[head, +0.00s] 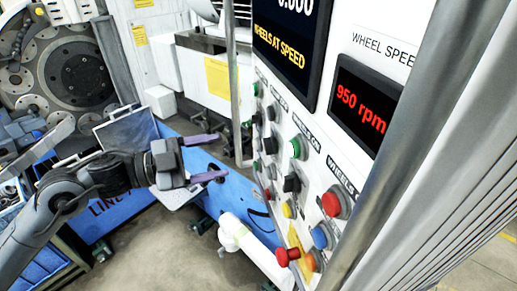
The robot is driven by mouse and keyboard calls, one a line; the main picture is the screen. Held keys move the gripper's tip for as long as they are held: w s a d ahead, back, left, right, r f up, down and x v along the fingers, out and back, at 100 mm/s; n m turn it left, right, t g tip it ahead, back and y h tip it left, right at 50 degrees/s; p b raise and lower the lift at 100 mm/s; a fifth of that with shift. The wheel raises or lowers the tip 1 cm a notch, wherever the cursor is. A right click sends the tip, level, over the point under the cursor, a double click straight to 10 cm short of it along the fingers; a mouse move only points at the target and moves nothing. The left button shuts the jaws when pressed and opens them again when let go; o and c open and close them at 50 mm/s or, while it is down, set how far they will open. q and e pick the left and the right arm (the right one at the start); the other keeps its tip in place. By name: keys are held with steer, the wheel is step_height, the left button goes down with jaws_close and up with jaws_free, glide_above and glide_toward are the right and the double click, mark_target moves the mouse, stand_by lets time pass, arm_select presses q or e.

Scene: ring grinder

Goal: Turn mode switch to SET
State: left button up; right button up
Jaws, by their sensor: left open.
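The control panel (318,180) stands right of centre, seen at a steep angle. Several black selector knobs sit on it, among them one lower knob (291,184) and one higher knob (270,146). Their labels are too small or slanted to read, so I cannot tell which is the mode switch or where it points. My left gripper (212,156) is open and empty, left of the panel. Its two purple-grey fingers point right toward the panel, and a gap separates them from the knobs. My right gripper is not in view.
Green (299,147), red (335,204), blue (322,236) and yellow buttons crowd the panel, with a protruding red button (287,256) low down. A display (290,45) reads WHEELS AT SPEED; another (362,106) reads 950 rpm. A metal post (430,120) borders the panel's right.

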mark_target(265, 147)
arm_select(q)
steer(key=p+x, duration=0.2)
steer(key=x, duration=0.6)
steer(key=shift+w+d+r+p, duration=0.1)
steer(key=shift+d+p, duration=0.2)
steer(key=shift+w+d, duration=0.15)
steer(key=shift+d, duration=0.45)
